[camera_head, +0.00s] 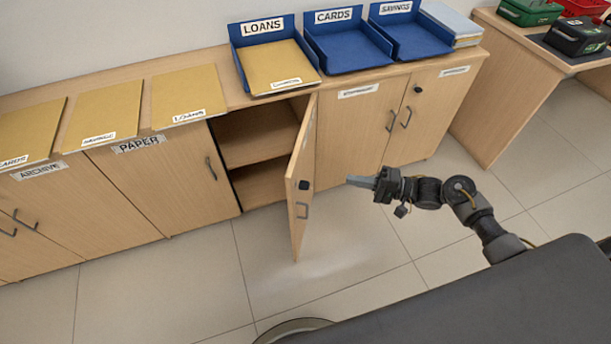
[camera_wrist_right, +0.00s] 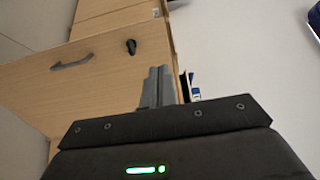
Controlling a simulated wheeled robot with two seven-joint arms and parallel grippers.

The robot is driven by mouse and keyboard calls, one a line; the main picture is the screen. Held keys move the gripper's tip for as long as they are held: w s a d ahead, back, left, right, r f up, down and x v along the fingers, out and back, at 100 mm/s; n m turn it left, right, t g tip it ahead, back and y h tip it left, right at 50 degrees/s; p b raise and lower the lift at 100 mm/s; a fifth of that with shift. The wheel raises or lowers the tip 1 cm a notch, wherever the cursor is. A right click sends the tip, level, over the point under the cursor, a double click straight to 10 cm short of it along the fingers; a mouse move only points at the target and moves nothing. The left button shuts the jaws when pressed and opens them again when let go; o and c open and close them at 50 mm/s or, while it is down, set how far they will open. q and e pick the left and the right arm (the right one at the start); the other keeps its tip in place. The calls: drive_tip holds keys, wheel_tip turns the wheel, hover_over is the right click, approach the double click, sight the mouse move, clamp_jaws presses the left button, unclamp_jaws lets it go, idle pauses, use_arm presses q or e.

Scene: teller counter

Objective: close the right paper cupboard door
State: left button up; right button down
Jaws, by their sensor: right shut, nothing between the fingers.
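The right paper cupboard door (camera_head: 301,170) stands open, swung out toward me from its hinge on the right of the opening. It has a handle (camera_head: 302,210) and a dark lock (camera_head: 304,185). The open compartment (camera_head: 256,135) shows shelves inside. My right gripper (camera_head: 350,180) is shut and empty, to the right of the door's outer face, with a gap in the head view. In the right wrist view the shut fingers (camera_wrist_right: 157,88) point toward the door (camera_wrist_right: 100,80); I cannot tell from there whether they touch it. The left gripper is not in view.
The left paper door (camera_head: 160,180) is shut. Another shut two-door cupboard (camera_head: 370,125) stands right of the open door. Blue trays (camera_head: 345,55) and yellow folders (camera_head: 188,95) lie on the counter top. The tiled floor (camera_head: 180,290) in front is clear.

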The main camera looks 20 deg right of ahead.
sight(294, 169)
drive_tip(key=x, duration=1.4)
drive_tip(key=shift+s+a+r, duration=0.15)
drive_tip(key=shift+r, duration=0.1)
drive_tip(key=shift+p, duration=0.35)
